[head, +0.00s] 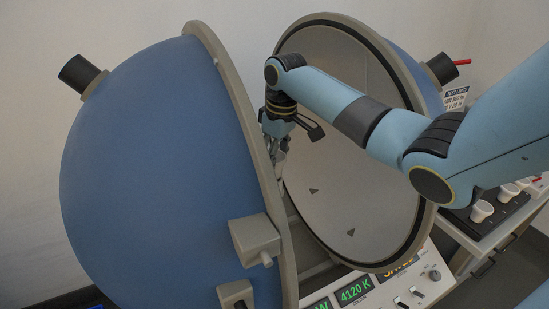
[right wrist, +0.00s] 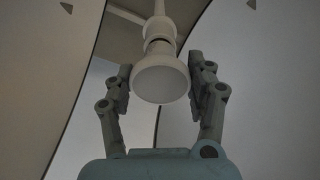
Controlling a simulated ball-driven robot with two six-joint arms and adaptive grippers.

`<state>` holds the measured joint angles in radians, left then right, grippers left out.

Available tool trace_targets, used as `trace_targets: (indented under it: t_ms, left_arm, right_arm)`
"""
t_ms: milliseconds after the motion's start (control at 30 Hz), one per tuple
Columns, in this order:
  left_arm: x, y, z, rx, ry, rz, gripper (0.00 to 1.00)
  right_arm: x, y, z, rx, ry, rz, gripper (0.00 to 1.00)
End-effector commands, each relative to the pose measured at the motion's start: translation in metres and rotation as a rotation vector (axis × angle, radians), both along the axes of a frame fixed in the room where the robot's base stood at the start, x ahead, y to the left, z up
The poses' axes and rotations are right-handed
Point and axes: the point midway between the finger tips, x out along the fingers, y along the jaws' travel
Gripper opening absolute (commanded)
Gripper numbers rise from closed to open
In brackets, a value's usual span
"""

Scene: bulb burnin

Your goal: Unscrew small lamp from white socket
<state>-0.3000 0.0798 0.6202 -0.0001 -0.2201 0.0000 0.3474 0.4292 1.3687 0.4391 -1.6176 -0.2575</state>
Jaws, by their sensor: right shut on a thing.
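In the right wrist view a small white lamp (right wrist: 160,82) with a round, flat face hangs below the white socket (right wrist: 158,28). A narrow dark and metallic band shows between lamp and socket. My right gripper (right wrist: 160,74) has one finger on each side of the lamp and is shut on it. In the head view my right gripper (head: 276,146) reaches down between the two halves of an open blue sphere; its fingertips are partly hidden by the near rim, and the lamp cannot be made out there. My left gripper is not in view.
The left blue half-sphere (head: 150,170) and the right half's grey rim (head: 408,82) stand close on both sides of my right arm. A panel with a green 4120 K display (head: 354,291) lies below. White knob-like pieces (head: 481,211) sit on a bench at right.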

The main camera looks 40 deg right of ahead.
Motion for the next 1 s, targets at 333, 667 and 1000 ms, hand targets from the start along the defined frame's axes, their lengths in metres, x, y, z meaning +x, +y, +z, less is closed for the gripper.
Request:
trace_targets:
  t_ms: [333, 667, 1000]
  left_arm:
    - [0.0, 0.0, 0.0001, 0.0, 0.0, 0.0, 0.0]
    - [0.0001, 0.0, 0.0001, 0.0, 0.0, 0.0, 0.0]
    - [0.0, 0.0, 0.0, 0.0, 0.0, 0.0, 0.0]
  right_arm:
    - [0.0009, -0.0014, 0.0016, 0.0, -0.001, 0.612, 0.23]
    - [0.0004, -0.0014, 0.0012, -0.001, -0.002, 0.735, 0.23]
    - [0.0002, -0.0012, 0.0009, -0.001, -0.001, 0.733, 0.73]
